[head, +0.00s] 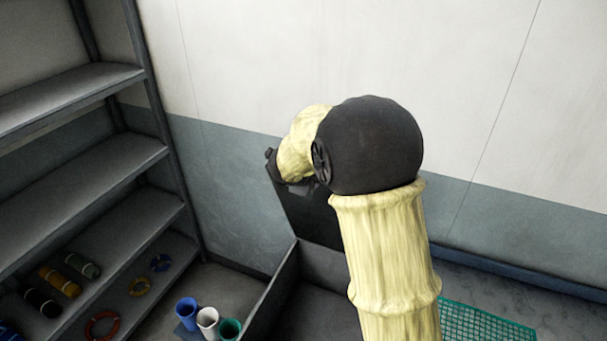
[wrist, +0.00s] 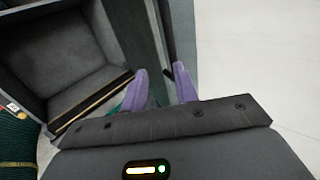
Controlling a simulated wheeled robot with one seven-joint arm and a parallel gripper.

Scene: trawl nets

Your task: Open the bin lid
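The dark grey bin (head: 283,288) stands in the lower middle of the head view, its top uncovered and its inside showing. A dark panel, the bin lid (head: 308,218), stands raised behind it, partly hidden by my arm. My gripper is by the lid's upper left edge in the head view, its fingers hidden there. In the wrist view, my gripper's purple fingertips (wrist: 160,88) are apart. The dark bin's inside (wrist: 75,55) shows left of them. I cannot tell whether either finger touches the lid.
A grey shelf rack (head: 90,185) stands at left with rolls and rings low down. Blue, white and green cups (head: 207,320) stand beside the bin. A green net (head: 485,325) lies at lower right. The wall (head: 500,150) is close behind.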

